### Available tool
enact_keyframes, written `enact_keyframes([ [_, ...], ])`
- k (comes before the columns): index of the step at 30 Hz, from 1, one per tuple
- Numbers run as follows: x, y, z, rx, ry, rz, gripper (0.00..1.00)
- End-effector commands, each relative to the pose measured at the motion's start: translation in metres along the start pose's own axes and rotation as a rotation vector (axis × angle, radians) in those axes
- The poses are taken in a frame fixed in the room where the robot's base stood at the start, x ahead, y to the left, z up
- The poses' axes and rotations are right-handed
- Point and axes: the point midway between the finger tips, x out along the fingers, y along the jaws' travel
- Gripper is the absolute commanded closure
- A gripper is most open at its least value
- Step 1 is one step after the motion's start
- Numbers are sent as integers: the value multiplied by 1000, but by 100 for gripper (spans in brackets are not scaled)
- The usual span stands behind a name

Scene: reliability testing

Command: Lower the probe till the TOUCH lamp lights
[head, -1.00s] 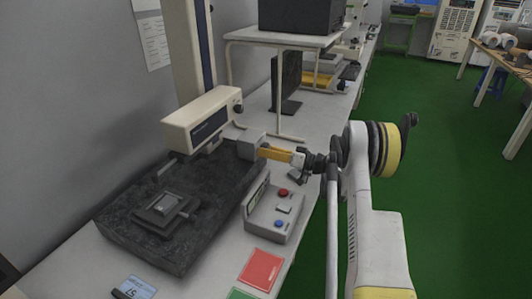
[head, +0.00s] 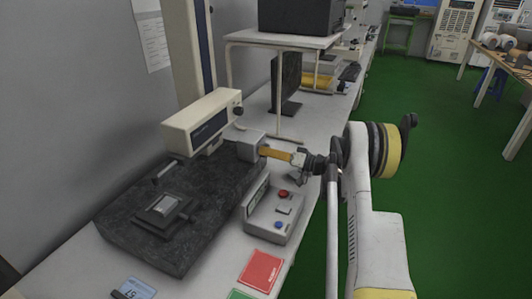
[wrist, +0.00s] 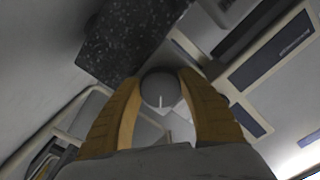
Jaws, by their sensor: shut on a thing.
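My gripper (head: 270,153) has yellow fingers shut on a round grey knob (wrist: 160,88) with a white line on it. The knob is on the side of a grey block (head: 250,145) at the right edge of a dark stone plate (head: 120,217). The cream measuring head (head: 202,122) sits on a tall column (head: 190,50) above the plate. The thin probe (head: 166,169) shows below the head's left end; its tip is too small to place exactly. I cannot make out a lit TOUCH lamp.
A grey control box (head: 265,222) with a red button (head: 283,194) and a blue button (head: 279,224) stands below my gripper. A monitor (head: 287,82) stands behind.

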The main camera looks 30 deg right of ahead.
Motion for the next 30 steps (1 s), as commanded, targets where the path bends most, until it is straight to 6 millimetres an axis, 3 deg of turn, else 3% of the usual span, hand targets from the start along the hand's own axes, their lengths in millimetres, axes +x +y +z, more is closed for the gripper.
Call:
enact_keyframes([
  [30,1,-4,-2,957,-1,-1,84],
])
